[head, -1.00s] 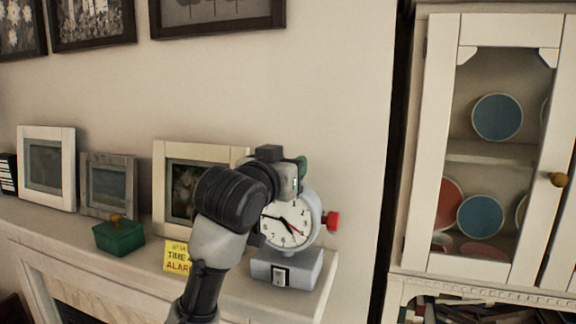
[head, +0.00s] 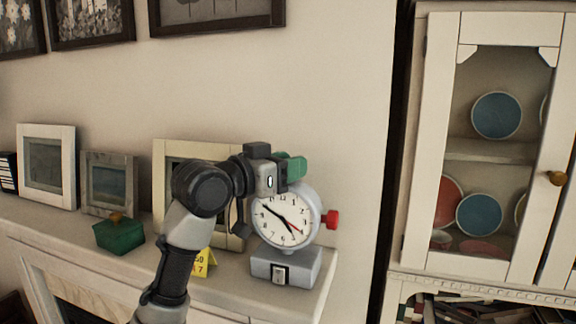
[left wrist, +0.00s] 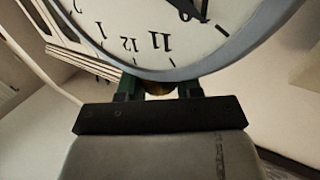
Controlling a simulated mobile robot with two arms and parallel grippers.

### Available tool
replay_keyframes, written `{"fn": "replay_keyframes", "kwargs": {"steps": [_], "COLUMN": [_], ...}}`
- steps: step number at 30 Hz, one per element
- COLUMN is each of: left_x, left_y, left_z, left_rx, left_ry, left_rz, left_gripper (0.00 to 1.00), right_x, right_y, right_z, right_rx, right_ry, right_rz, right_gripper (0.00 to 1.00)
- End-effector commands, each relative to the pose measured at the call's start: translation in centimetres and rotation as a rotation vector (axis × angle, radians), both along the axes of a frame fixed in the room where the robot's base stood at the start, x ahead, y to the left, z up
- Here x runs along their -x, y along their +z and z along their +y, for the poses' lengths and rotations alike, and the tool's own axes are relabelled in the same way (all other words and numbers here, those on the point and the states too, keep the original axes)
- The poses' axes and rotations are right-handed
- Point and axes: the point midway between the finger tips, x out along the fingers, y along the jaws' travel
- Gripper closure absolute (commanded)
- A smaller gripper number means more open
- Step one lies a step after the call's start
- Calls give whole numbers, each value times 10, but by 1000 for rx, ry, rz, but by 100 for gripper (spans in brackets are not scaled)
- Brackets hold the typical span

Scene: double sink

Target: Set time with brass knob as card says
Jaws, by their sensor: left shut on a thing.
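A grey alarm clock (head: 263,225) stands on a grey base (head: 286,268) at the mantel's right end. Its white face shows the long black hand pointing near 10, the short one near 5 and a thin red hand at the lower right. A red knob (head: 332,219) is on its right side. My left gripper (head: 291,166) is at the clock's top. In the left wrist view its green fingers (left wrist: 160,90) are shut on the brass knob (left wrist: 159,88), mostly hidden behind the clock's rim.
The mantel (head: 225,292) also holds a green box with a brass top (head: 119,236) and several picture frames (head: 47,165) at the left. A white cabinet with plates (head: 432,140) stands at the right, beyond a gap.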

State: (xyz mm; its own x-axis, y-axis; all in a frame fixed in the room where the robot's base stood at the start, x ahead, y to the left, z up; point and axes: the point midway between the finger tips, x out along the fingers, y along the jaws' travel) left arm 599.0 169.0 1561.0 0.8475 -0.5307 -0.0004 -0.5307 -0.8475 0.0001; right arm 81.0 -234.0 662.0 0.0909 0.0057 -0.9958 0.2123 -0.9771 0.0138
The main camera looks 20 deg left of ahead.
Motion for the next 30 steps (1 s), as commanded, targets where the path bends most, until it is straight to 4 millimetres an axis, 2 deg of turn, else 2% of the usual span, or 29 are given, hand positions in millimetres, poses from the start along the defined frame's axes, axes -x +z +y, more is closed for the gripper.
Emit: {"fn": "replay_keyframes", "kwargs": {"steps": [5, 6, 11, 22, 26, 30], "left_x": [0, 0, 0, 5, 22, 47], "left_y": [1, 1, 1, -2, -4, -5], "left_z": [1, 1, 0, 4, 14, 30], "left_rx": [0, 0, 0, -1, -3, -3], "left_ry": [3, 3, 3, 3, 5, 6], "left_rz": [-2, -1, -1, -1, -4, -6], "left_gripper": [89, 63, 39, 39, 39, 39], "right_x": [0, 0, 0, 0, -1, 0], "right_y": [0, 0, 0, -5, -19, -35], "right_z": [0, 0, 0, 0, -1, -2], "right_rx": [0, 0, 0, 0, 1, 2], "right_ry": [0, 0, 0, 0, 0, 1], "right_rz": [0, 0, 0, 0, 0, 0], "right_gripper": [57, 57, 57, 57, 57, 57]}}
